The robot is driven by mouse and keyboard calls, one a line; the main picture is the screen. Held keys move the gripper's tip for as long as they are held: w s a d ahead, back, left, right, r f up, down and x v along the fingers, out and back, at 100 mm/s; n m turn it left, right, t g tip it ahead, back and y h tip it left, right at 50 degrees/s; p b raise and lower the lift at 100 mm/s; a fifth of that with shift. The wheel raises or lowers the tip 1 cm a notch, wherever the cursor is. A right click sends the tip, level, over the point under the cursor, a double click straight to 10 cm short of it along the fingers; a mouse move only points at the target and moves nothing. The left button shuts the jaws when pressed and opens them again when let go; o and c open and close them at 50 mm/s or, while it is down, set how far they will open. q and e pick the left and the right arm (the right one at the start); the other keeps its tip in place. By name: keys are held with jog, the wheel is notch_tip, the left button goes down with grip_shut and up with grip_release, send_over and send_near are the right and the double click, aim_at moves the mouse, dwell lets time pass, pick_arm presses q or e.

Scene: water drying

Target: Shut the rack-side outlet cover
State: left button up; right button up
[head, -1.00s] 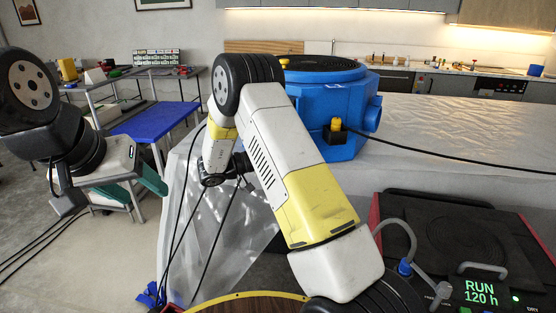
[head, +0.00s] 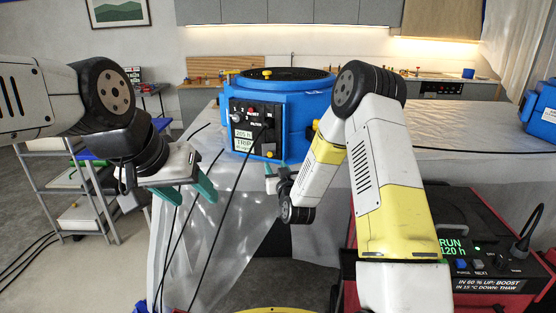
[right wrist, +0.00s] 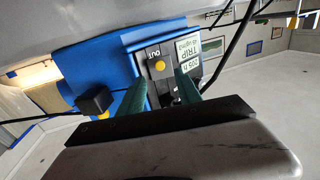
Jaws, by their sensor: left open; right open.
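The blue machine (head: 292,100) stands on the white sheeted surface, its dark control panel (head: 240,118) facing me. In the right wrist view, a grey plate marked OUT with a yellow knob (right wrist: 160,65) shows beside the TRIP display (right wrist: 208,46). I cannot tell for certain whether this plate is the outlet cover, or whether a cover is open. My right gripper (head: 277,178) is open and empty, just below the panel; in the right wrist view its green fingers (right wrist: 158,95) point at the plate's area, contact unclear. My left gripper (head: 187,190) is open and empty, left of the panel.
A grey metal rack (head: 72,187) stands at the left. Black cables (head: 222,215) hang from the panel across the clear plastic sheet. A red-and-black machine (head: 490,260) reading RUN is at the right. Another blue unit (head: 541,112) stands at the far right.

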aim_at(270, 155)
jog(key=x, duration=0.7)
jog(key=shift+w, duration=0.3)
grip_shut()
